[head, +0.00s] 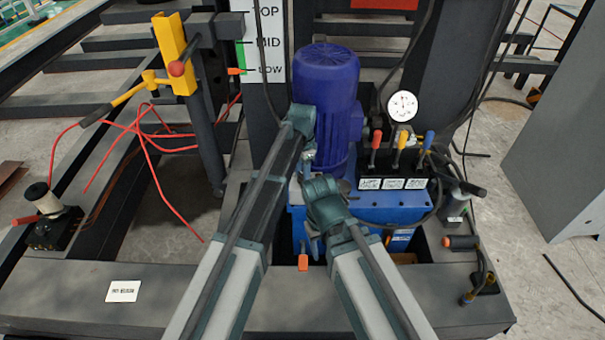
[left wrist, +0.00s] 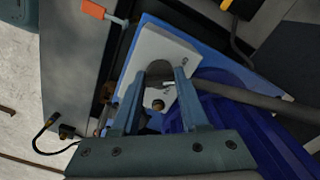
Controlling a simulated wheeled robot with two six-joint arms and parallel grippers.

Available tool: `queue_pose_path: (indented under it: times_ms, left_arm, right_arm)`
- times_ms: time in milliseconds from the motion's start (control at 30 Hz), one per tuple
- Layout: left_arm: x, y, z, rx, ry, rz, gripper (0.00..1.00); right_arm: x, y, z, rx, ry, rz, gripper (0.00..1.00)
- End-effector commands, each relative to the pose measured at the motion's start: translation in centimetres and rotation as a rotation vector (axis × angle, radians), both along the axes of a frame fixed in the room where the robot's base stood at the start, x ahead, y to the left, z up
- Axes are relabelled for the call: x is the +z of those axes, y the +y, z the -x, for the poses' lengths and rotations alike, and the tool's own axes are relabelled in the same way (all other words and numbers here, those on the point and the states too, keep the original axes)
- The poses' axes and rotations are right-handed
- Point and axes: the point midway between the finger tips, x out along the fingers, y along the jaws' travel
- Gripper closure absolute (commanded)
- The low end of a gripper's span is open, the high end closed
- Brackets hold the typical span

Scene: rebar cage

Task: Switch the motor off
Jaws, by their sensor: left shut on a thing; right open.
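The blue motor (head: 326,80) stands upright on the blue tank (head: 395,207) in the head view; its ribbed side (left wrist: 245,120) shows at the right of the left wrist view. A light grey box (left wrist: 172,48) beside the motor bears a dark round knob (left wrist: 160,70). My left gripper (left wrist: 160,78) has a finger on each side of this knob and is shut on it. In the head view my left gripper (head: 308,170) is by the motor's foot, and the box is mostly hidden by my arms. My right gripper (head: 315,242) is open, low in front of the tank.
Red, yellow and blue levers (head: 400,140) and a round gauge (head: 402,106) stand right of the motor. An orange-handled lever (head: 303,262) is close to my right gripper. A yellow post (head: 174,52) and red hoses are at left. Cables hang at right.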

Motion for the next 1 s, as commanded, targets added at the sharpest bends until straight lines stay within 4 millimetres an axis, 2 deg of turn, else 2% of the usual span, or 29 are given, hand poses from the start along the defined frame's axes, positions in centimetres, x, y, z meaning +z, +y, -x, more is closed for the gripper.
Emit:
queue_pose_path:
  times_ms: [400, 1000]
  left_arm:
    - [-0.01, 0.0, 0.01, 0.214, 0.0, 0.0, 1.0]
    - [-0.01, 0.0, 0.01, 0.261, 0.0, 0.0, 1.0]
  right_arm:
    - [-0.01, 0.0, 0.0, 0.0, 0.0, 0.0, 0.45]
    - [-0.01, 0.0, 0.0, 0.0, 0.0, 0.0, 0.45]
